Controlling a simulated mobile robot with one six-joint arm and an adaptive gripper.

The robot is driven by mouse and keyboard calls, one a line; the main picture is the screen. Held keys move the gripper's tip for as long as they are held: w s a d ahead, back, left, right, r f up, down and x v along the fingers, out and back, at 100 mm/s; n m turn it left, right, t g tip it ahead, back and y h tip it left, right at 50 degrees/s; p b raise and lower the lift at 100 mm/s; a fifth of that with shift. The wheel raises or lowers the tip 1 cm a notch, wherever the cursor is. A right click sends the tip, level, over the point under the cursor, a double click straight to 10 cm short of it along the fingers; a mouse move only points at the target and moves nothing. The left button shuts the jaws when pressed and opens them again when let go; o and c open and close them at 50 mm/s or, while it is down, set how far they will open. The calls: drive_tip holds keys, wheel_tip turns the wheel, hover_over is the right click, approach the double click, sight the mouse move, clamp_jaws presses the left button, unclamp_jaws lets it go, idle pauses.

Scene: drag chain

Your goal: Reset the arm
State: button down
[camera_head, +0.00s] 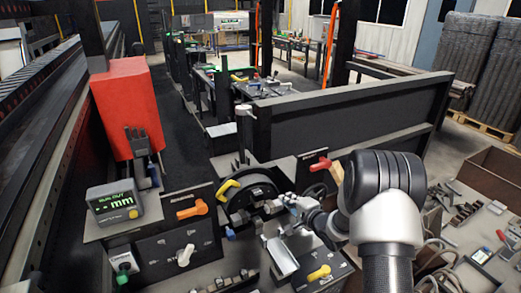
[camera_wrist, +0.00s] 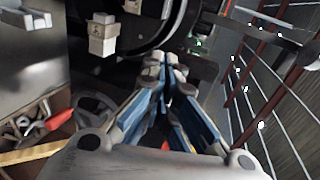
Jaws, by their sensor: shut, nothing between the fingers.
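My gripper (camera_head: 292,203) is at the end of my white and black arm, in the middle of the head view. It points left toward a dark round wheel-like part (camera_head: 250,195). In the wrist view my gripper (camera_wrist: 165,62) shows blue-sided fingers that come together at their tips with nothing between them. The edge of a dark ring (camera_wrist: 165,35) lies just past the fingertips. I cannot tell whether the tips touch it.
A yellow handle (camera_head: 228,190), an orange handle (camera_head: 192,208) and a red handle (camera_head: 321,164) stand close around. A display box (camera_head: 114,205) and red block (camera_head: 125,100) are at left. Loose metal parts (camera_head: 470,210) lie on the right. A dark panel (camera_head: 340,118) stands behind.

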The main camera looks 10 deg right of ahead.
wheel_tip(320, 180, up, 9)
drive_tip(key=s+d+n+h, duration=0.2)
drive_tip(key=n+h, duration=0.1)
drive_tip(key=s+r+n+g+h, duration=0.35)
drive_tip(key=s+r, duration=0.55)
drive_tip(key=s, duration=0.3)
drive_tip(key=s+a+n+g+y, duration=0.1)
drive_tip(key=s+a+n, duration=0.3)
drive_tip(key=s, duration=1.1)
drive_tip(key=s+a+n+g+y, duration=0.1)
drive_tip(key=s+a+n+g, duration=0.2)
drive_tip(key=s, duration=1.2)
drive_tip(key=shift+s+a+r+n+g, duration=0.2)
drive_tip(key=shift+a+r+n+g, duration=0.25)
drive_tip(key=shift+g, duration=0.3)
